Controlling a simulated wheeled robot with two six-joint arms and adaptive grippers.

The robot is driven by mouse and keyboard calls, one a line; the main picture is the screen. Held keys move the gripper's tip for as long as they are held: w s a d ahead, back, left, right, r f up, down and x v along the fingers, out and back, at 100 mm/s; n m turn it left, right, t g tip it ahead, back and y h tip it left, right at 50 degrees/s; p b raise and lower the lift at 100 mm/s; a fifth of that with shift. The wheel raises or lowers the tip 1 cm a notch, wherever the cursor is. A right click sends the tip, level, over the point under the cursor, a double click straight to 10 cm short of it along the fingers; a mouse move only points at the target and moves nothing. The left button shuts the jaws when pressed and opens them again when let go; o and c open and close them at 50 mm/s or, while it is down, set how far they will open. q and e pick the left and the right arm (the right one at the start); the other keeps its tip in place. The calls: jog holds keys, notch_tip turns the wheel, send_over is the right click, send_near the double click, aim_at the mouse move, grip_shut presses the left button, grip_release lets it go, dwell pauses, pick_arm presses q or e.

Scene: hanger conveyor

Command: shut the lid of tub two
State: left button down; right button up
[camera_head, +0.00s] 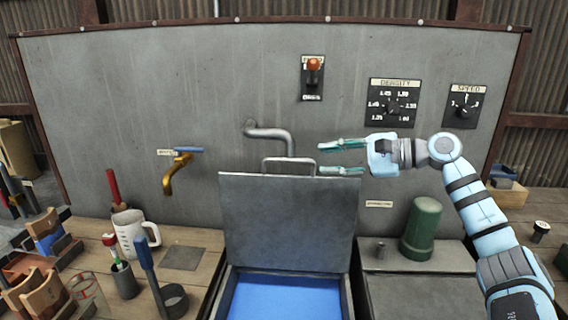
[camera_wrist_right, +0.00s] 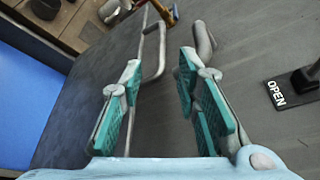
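The open tub (camera_head: 232,292) at the centre front holds blue liquid. Its grey lid (camera_head: 290,222) stands raised, with a metal bar handle (camera_head: 288,160) on its top edge. I cannot read which tub this is. My right gripper (camera_head: 322,158) is open and empty, its teal-padded fingers pointing left just right of the handle. In the right wrist view, the handle (camera_wrist_right: 160,50) shows ahead between the spread fingers (camera_wrist_right: 160,72); contact cannot be told. My left gripper is not in view.
A grey pipe (camera_head: 270,133) sticks out of the wall panel behind the handle. A brass tap (camera_head: 176,172) is to the left. A covered grey tub (camera_head: 425,292) stands at right, with a green cylinder (camera_head: 422,228) at its back. A white jug (camera_head: 135,234) and tools crowd the left bench.

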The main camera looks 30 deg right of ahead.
aim_at(291, 160)
jog(key=p+x, duration=0.2)
jog(key=x, duration=1)
jog(key=shift+s+a+r+p, duration=0.15)
jog(key=shift+r+p, duration=0.05)
jog(key=shift+p, duration=0.1)
grip_shut()
